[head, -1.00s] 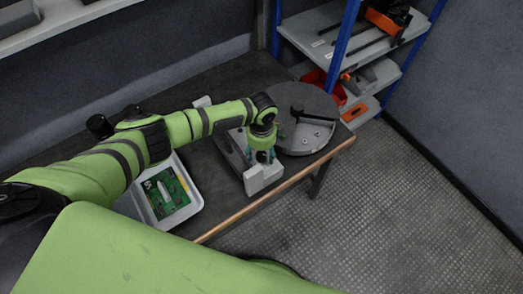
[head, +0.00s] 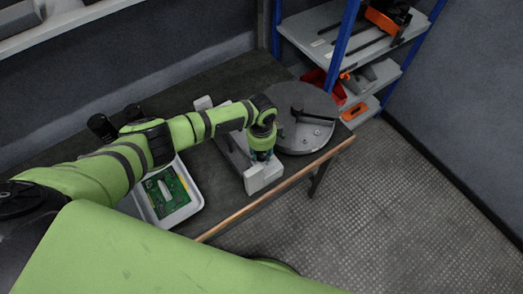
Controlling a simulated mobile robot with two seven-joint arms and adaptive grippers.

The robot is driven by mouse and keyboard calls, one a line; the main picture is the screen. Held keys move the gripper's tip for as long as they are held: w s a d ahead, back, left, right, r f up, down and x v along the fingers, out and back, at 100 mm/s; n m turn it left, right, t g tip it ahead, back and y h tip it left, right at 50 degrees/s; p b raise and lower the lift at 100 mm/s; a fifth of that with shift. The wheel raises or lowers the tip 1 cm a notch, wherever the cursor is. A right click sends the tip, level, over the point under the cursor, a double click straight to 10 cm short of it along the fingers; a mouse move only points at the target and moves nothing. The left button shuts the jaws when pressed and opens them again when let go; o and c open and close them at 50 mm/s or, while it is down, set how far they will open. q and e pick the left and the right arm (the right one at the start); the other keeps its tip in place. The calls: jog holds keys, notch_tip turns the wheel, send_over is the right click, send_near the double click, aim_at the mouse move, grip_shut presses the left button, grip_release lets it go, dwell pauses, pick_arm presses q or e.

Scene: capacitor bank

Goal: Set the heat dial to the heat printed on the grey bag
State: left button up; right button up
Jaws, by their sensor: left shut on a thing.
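A long light grey device (head: 263,179), which looks like a sealer, lies near the table's front edge. My left gripper (head: 262,156) points down onto the front end of this device. Its fingers look close together and shut on a small part there, which I take to be the heat dial. The gripper hides the dial, so its mark and setting cannot be read. I cannot make out a grey bag with printed heat. My right gripper is not in view.
A white tray (head: 189,215) with a green circuit board (head: 173,198) lies left of the device. A round grey turntable (head: 318,103) with a black handle stands close on its right. A blue-posted shelf (head: 347,40) stands behind. Floor at right is clear.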

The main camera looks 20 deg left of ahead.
aim_at(261, 154)
pick_arm(q)
jog(key=o, duration=1.2)
jog(key=shift+c, duration=0.2)
jog(key=shift+r, duration=0.3)
notch_tip(261, 154, up, 11)
jog(key=shift+r, duration=0.2)
